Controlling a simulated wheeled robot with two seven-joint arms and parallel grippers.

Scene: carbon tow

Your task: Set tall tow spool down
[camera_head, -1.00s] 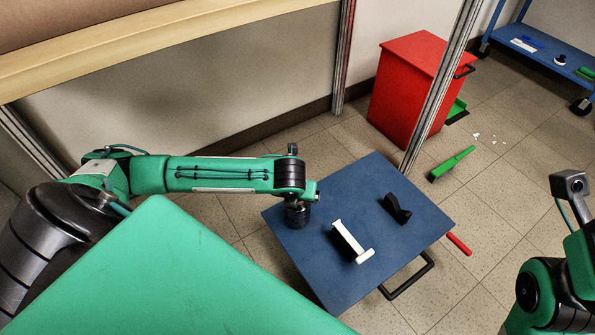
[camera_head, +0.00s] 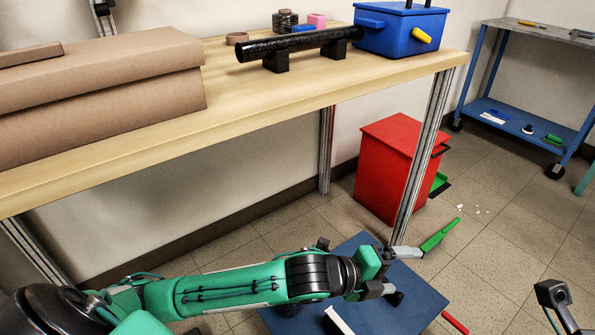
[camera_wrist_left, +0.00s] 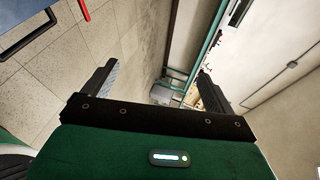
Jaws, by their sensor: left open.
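Another black spool-like stack (camera_head: 286,21) stands upright on the wooden bench; I cannot tell which is the tall one. My left gripper (camera_head: 406,272) reaches right over the blue tabletop, apart from the dark thing. Its fingers are spread with nothing between them in the left wrist view (camera_wrist_left: 158,72).
A white-edged holder (camera_head: 337,321) sits on the blue tabletop. A red cabinet (camera_head: 388,165) and bench post stand behind.

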